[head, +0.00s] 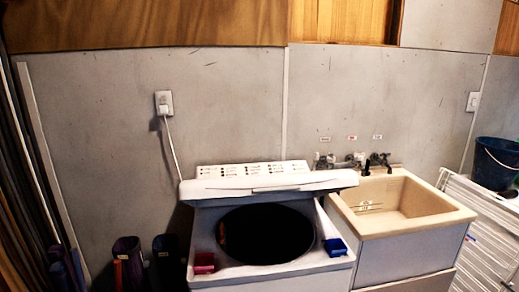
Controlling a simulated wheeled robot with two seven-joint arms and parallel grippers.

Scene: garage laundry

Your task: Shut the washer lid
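The white washer (312,268) stands at the bottom centre of the head view, against the wall. Its round dark drum opening (265,234) is uncovered. The washer lid (270,187) is open, a wide white slab at the back of the top, in front of the button panel (252,171). A small red object (204,262) sits on the front left of the washer top, and a small blue object (335,246) on the right. Neither of my grippers is in view.
A beige utility sink (412,200) with taps stands right of the washer. A dark blue bucket (495,164) rests on a white slatted unit (482,230) at far right. Dark containers (127,264) stand left of the washer. A cord (173,145) hangs from the wall outlet.

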